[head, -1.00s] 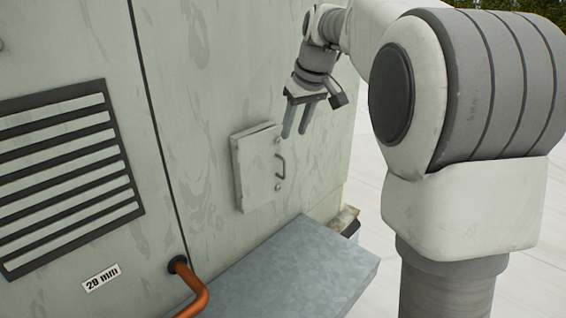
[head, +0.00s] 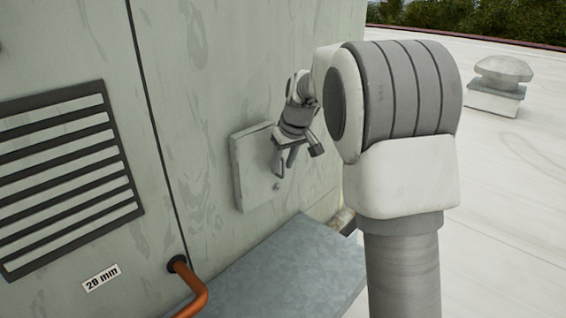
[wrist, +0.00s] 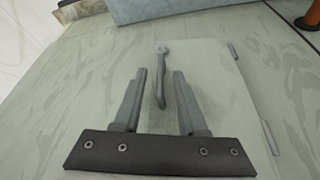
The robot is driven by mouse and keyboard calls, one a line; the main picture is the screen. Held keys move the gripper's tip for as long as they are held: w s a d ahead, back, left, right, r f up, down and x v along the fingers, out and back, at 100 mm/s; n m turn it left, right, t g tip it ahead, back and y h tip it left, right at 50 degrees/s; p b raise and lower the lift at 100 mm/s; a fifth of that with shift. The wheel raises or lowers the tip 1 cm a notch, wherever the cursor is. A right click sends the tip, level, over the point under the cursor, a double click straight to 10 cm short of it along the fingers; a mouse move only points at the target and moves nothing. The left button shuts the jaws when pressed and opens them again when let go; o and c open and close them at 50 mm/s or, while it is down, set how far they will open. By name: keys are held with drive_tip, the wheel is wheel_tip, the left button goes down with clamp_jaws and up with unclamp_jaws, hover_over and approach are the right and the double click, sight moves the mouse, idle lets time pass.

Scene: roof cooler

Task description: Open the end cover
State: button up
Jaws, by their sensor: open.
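The end cover (head: 250,178) is a small pale grey-green panel on the unit's wall, and it looks closed in the head view. In the wrist view the cover (wrist: 215,90) fills the middle, with hinges along its right edge. Its grey bar handle (wrist: 161,80) lies between my two fingers in that picture. My gripper (head: 285,172) is in front of the cover, its fingers apart. In the wrist view my gripper (wrist: 158,80) is open around the handle's line; I cannot tell whether either finger touches it. In the head view my gripper hides most of the handle.
A grey metal ledge (head: 265,270) juts out below the cover. An orange pipe (head: 192,290) bends out at its left. A louvred vent (head: 70,175) and a "20 mm" label (head: 102,278) are further left. A roof vent (head: 497,85) stands on the open roof at right.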

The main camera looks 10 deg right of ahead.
clamp_jaws()
idle(1.3)
